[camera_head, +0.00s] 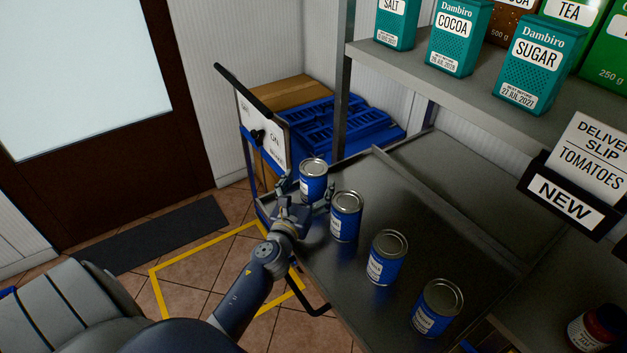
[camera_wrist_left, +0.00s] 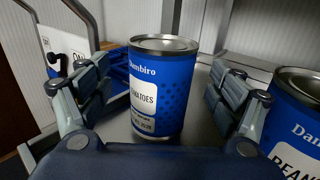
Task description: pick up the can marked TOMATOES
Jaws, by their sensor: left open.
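The TOMATOES can (camera_head: 313,182) is blue with a silver lid and stands upright at the far left end of a row of cans on a dark metal surface. In the left wrist view its white label (camera_wrist_left: 145,98) reads "...MATOES", partly cut off by the can's curve. My left gripper (camera_head: 306,193) is open, with one finger on each side of this can. In the left wrist view gaps show between the can and both fingers (camera_wrist_left: 163,90). My right gripper is not in view.
Three similar blue cans stand nearer: one close by (camera_head: 346,217), then a second (camera_head: 386,258) and a third (camera_head: 436,308). The close one, labelled "BEAN...", sits right of my fingers (camera_wrist_left: 295,115). A shelf (camera_head: 440,75) with tins overhangs at right. Blue crates (camera_head: 340,128) are behind.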

